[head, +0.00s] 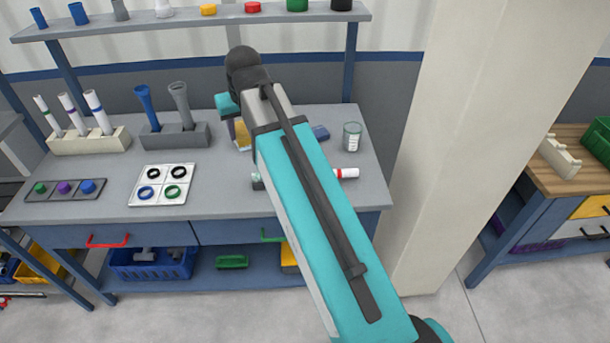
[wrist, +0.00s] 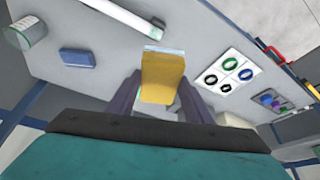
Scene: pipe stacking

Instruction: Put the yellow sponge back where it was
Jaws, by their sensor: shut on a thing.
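The yellow sponge (wrist: 162,78) is between the two dark fingers of my gripper (wrist: 160,92) in the wrist view, and the gripper is shut on it. One end of the sponge has a pale edge. In the head view a part of the yellow sponge (head: 242,134) shows beside my arm, over the back middle of the grey workbench (head: 225,190). My arm hides the fingers and the rest of the sponge there. I cannot tell whether the sponge touches the bench top.
A white pipe with a red end (head: 346,174) lies nearer the front. Left are a grey pipe holder (head: 175,137) and a white tray of rings (head: 162,186). A pillar (head: 470,130) rises at right.

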